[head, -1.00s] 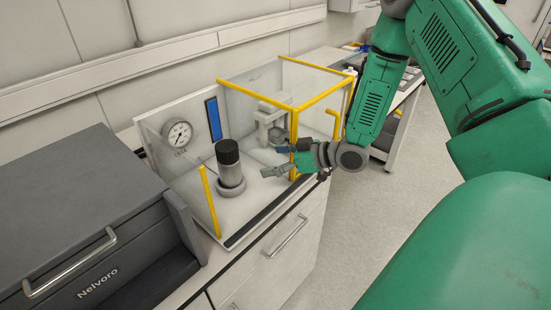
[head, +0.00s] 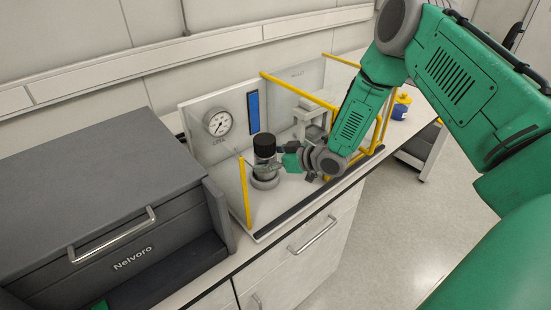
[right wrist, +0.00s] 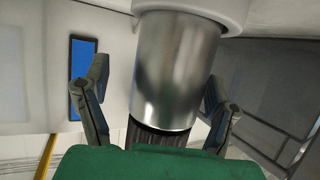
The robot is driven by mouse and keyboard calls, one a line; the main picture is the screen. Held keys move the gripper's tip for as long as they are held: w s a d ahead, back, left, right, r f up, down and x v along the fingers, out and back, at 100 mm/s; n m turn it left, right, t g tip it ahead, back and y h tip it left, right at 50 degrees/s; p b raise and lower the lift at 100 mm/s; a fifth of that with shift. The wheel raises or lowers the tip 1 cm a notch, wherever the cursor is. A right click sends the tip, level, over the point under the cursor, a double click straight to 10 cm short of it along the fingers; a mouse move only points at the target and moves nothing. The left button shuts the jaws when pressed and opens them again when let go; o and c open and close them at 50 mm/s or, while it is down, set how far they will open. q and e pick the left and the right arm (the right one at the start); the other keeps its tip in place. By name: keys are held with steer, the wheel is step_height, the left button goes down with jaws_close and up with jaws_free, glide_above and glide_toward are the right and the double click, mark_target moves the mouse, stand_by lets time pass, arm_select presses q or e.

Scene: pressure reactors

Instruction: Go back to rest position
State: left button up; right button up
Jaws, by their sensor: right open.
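The steel reactor vessel with a black cap (head: 264,143) stands upright on a light round base in the left bay of the reactor station. My right gripper (head: 279,166) is at the vessel, reaching from the right. In the right wrist view the vessel's steel body (right wrist: 177,70) stands between the two fingers of my right gripper (right wrist: 157,78). The fingers are spread, with a visible gap at the left finger; contact at the right finger is hard to tell. The vessel's lower part is partly hidden by the gripper in the head view. My left gripper is out of view.
A pressure gauge (head: 218,122) and a blue strip (head: 254,112) are on the back panel. Yellow bars (head: 244,190) edge the station, some close to my right forearm. A grey Nelvoro machine (head: 95,195) stands at left. A yellow-and-blue container (head: 401,106) stands farther right.

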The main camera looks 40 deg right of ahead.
steer(key=shift+a+r, duration=0.25)
steer(key=shift+a, duration=0.65)
steer(key=c, duration=1.8)
steer(key=o, duration=0.7)
steer(key=shift+s+d+f, duration=0.1)
steer(key=shift+d, duration=0.35)
steer(key=c, duration=0.6)
steer(key=o, duration=1.5)
steer(key=shift+d+f, duration=0.1)
steer(key=shift+d, duration=0.05)
steer(key=shift+c, duration=0.2)
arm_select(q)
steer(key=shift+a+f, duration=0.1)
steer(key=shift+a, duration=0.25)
arm_select(e)
steer(key=shift+o, duration=0.8)
steer(key=shift+d, duration=0.1)
